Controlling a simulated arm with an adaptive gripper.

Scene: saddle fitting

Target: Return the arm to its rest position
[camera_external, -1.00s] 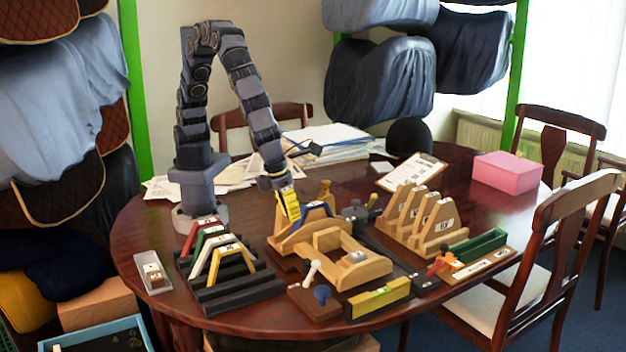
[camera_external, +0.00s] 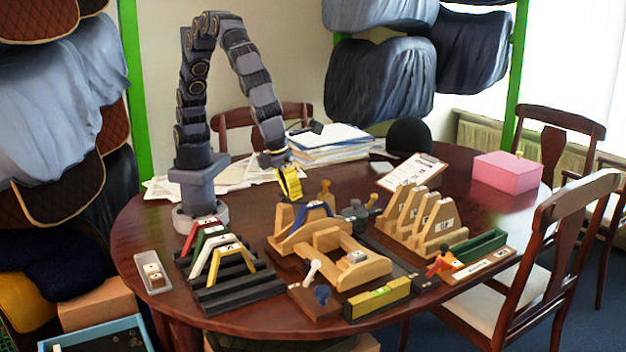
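My gripper (camera_external: 294,196) has yellow fingers and hangs pointing down above the left part of the wooden saddle stand. It is apart from the blue arch (camera_external: 312,214) that sits on that stand (camera_external: 290,238). The fingers are seen edge-on and small, so I cannot tell whether they are open or shut. No held object shows below them. My arm bends up and over from its base at the back left of the table.
A black rack (camera_external: 240,294) holds red, green, white and yellow arches at the front left. Wooden wedges (camera_external: 432,222), a green tray (camera_external: 482,244) and a pink box (camera_external: 507,171) stand to the right. Papers (camera_external: 328,140) lie behind. Space above the table is free.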

